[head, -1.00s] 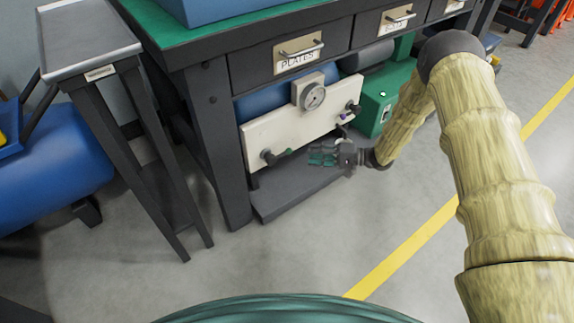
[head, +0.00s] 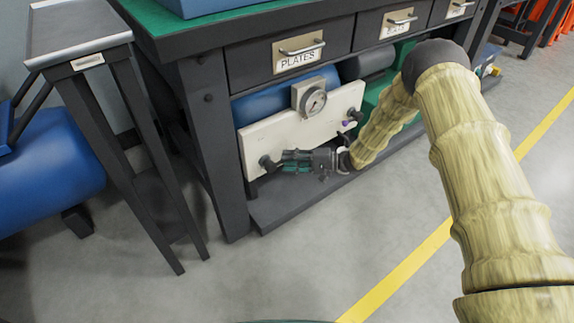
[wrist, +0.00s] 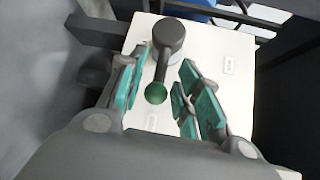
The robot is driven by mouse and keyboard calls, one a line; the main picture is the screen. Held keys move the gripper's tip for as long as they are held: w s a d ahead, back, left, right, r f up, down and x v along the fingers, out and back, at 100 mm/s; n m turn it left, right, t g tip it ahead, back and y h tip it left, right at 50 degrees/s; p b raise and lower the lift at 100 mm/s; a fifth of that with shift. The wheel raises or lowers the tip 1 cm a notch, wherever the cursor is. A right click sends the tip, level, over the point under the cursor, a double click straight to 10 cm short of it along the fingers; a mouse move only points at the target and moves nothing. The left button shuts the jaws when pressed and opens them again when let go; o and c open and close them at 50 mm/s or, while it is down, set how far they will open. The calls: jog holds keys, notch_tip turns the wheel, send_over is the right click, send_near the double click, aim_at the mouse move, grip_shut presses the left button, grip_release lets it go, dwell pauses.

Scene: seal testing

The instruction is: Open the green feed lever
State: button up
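The green feed lever (wrist: 157,92) shows in the wrist view as a dark handle with a green knob at its near end. It extends from a round dark valve body (wrist: 169,34) on the white panel (wrist: 232,95). My gripper (wrist: 160,88) is open, with its teal-padded fingers on either side of the green knob and a gap on both sides. In the head view my gripper (head: 283,162) is at the lower left of the white panel (head: 300,128), close to the valve body (head: 267,163). There the fingers hide the lever.
A pressure gauge (head: 313,101) sits at the panel's top edge. A second valve with a small purple part (head: 350,122) is at the panel's right. The bench leg (head: 215,150) is left of the panel, and a dark lower shelf (head: 300,197) lies below.

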jog(key=shift+a, duration=0.6)
grip_shut()
